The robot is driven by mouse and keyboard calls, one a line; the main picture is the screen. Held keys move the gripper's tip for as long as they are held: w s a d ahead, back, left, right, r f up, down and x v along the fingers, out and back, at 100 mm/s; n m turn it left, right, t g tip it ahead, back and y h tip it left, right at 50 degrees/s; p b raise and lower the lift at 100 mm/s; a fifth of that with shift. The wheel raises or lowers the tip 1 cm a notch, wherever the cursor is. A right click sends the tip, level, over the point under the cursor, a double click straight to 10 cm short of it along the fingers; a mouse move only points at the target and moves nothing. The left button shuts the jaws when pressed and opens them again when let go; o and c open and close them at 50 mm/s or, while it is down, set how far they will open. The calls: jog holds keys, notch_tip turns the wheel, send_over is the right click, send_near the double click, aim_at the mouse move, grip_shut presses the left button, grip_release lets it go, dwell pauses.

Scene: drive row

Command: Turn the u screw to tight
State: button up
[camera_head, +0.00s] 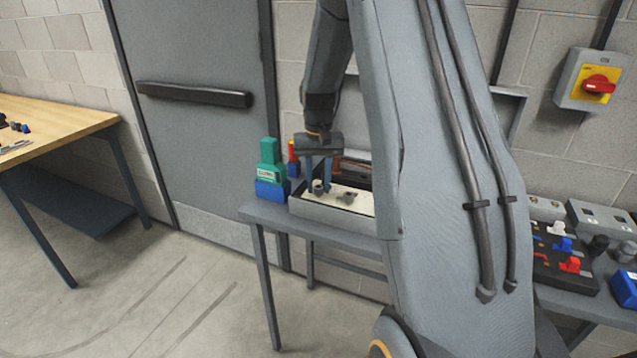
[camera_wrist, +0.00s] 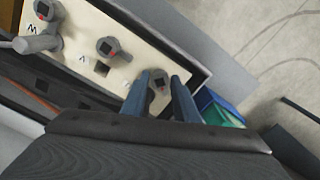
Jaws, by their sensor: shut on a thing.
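My gripper (camera_head: 318,178) reaches down into a shallow cream-faced box (camera_head: 302,207) on the small grey table. In the wrist view its two blue fingers (camera_wrist: 163,88) are shut on the end screw (camera_wrist: 158,81), one on each side. Another grey post and lever (camera_wrist: 38,40) sit by the W.
A wooden bench (camera_head: 60,115) is at far left. A board with coloured switches (camera_head: 562,255) lies at right. A red-and-yellow switch (camera_head: 596,84) is on the wall.

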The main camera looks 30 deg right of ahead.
jog(key=m, duration=0.4)
jog(key=shift+r+m, duration=0.1)
jog(key=shift+m, duration=0.2)
jog(key=shift+w+m, duration=0.1)
jog(key=shift+m, duration=2.2)
jog(key=o, duration=1)
jog(key=shift+c, duration=0.2)
notch_tip(320, 180, up, 8)
jog(key=b, duration=0.2)
